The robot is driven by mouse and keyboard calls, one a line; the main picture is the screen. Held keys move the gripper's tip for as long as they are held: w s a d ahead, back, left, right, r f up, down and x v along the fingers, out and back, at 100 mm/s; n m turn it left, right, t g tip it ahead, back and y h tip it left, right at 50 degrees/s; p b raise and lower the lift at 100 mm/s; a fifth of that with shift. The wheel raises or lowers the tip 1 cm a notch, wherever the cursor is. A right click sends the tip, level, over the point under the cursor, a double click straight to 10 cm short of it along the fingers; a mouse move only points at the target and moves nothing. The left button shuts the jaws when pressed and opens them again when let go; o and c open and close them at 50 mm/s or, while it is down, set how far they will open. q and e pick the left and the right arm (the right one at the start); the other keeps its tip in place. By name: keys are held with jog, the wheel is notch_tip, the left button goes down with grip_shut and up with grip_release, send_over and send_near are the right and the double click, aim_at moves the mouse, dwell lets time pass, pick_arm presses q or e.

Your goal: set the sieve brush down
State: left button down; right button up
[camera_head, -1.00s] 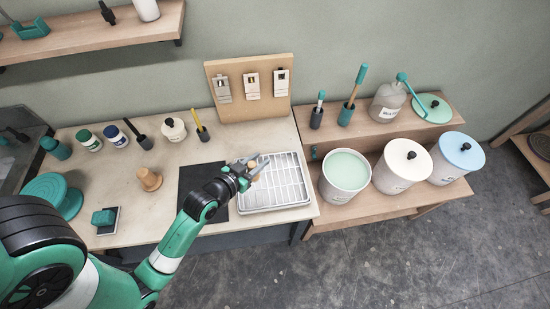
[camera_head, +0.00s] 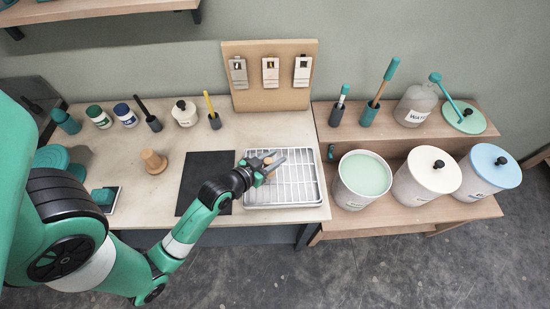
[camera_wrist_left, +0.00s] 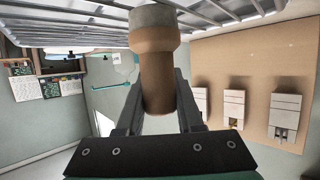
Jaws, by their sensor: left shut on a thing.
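My left gripper (camera_head: 268,167) is over the left part of a white wire rack in a tray (camera_head: 300,194). It is shut on the sieve brush, whose wooden handle (camera_wrist_left: 157,80) stands between the two fingers in the left wrist view. The brush's grey end (camera_wrist_left: 152,17) points toward the rack bars at the top of that view. In the head view only a bit of tan wood (camera_head: 271,172) shows by the fingers. I cannot tell whether the brush touches the rack. My right gripper is not in view.
A dark mat (camera_head: 205,180) lies left of the tray, with a wooden knob-shaped piece (camera_head: 153,162) beyond it. A board with cards (camera_head: 270,92) stands behind. An open tub of pale green liquid (camera_head: 363,174) stands to the right. Bare bench (camera_head: 150,205) lies left of the mat.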

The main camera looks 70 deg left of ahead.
pick_arm(q)
jog(key=c, duration=0.5)
grip_release()
jog(key=shift+c, duration=0.2)
jog(key=shift+r, duration=0.2)
jog(key=v, duration=1.2)
jog(key=shift+p, duration=0.45)
